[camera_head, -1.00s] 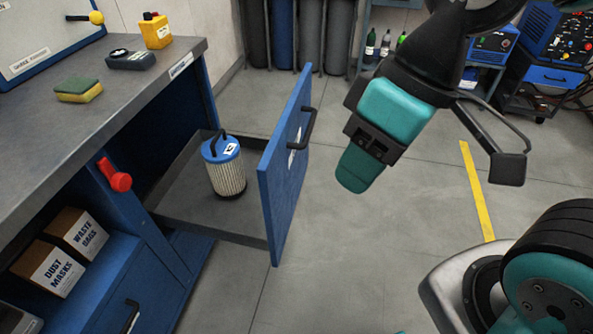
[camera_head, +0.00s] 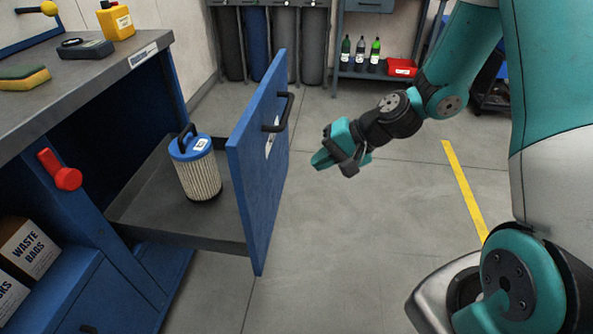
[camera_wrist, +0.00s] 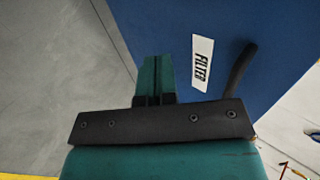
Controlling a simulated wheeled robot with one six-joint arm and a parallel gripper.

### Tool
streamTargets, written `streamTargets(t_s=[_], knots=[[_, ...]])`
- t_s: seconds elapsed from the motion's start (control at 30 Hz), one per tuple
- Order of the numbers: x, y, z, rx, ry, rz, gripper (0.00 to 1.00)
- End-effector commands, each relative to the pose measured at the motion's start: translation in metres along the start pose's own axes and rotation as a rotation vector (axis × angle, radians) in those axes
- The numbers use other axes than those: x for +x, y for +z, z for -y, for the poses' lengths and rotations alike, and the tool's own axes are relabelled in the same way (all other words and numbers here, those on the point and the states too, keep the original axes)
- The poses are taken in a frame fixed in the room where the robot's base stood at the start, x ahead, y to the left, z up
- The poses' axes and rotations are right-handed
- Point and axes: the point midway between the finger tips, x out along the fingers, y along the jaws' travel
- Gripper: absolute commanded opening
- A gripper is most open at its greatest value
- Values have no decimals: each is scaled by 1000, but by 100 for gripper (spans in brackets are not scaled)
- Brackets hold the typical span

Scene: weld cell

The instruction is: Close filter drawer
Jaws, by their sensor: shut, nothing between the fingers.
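The filter drawer (camera_head: 262,165) is pulled well out of the blue bench, its blue front facing right with a dark bar handle (camera_head: 279,112). A white filter cartridge with a blue top (camera_head: 197,170) stands upright on the drawer's grey floor. My gripper (camera_head: 316,163) is shut and empty, to the right of the drawer front and apart from it in the head view. In the wrist view, my shut fingers (camera_wrist: 156,78) point toward the blue drawer front (camera_wrist: 185,20). Its FILTER label (camera_wrist: 202,62) and dark handle (camera_wrist: 241,68) lie to the right of the fingers.
A red lever handle (camera_head: 62,172) sticks out from the bench at left. Boxes (camera_head: 27,245) sit on the shelf below. Grey and blue cylinders (camera_head: 259,45) and a bottle shelf (camera_head: 365,78) stand at the back. The floor right of the drawer is clear.

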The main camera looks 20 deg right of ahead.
Motion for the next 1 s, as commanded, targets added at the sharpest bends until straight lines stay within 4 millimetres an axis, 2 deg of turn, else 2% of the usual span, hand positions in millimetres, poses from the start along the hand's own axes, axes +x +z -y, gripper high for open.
streamTargets(t_s=[0.47, 0.53, 0.7, 1.0], knots=[[96, 2, 2, -9, 2, 6, 0], [103, 2, 12, -10, 1, 5, 0], [116, 2, 24, -7, 2, 3, 0], [119, 2, 28, -4, 2, 3, 0]])
